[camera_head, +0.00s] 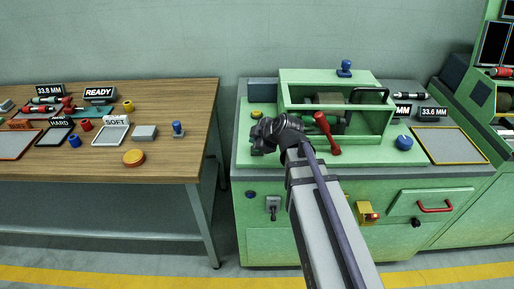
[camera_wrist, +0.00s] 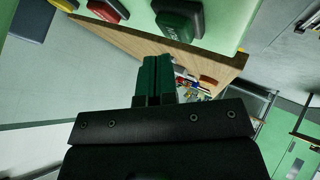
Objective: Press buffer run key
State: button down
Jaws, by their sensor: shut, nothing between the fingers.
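In the wrist view, a pale green panel across the top carries a green key (camera_wrist: 180,18) with lettering too small and tilted to read. A red key (camera_wrist: 108,8) and a yellow key (camera_wrist: 65,4) sit to its left, cut by the frame edge. My gripper (camera_wrist: 155,62) is shut and empty, its green fingers together below the green key and apart from it in the picture. In the head view, my dark wrist is at the left of the green machine (camera_head: 275,182), near a yellow button (camera_head: 257,114). The arm hides part of the machine top, and the fingertips are not clear there.
A green open-framed housing with a red-knobbed lever (camera_head: 328,134) stands right of my wrist. A blue knob (camera_head: 404,142) and grey tray (camera_head: 450,145) lie further right. A wooden table (camera_head: 190,150) with several parts stands left, across a gap.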

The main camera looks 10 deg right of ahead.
dwell(0.7)
jog(key=shift+f+b, duration=0.4)
jog(key=shift+b, duration=0.05)
jog(key=shift+f+b, duration=0.4)
jog(key=shift+f, duration=0.05)
dwell(0.3)
jog(key=shift+r, duration=0.15)
jog(key=shift+r+p, duration=0.75)
jog(key=shift+p, duration=0.15)
notch_tip(320, 180, up, 5)
jog(key=p, duration=0.5)
dwell(0.5)
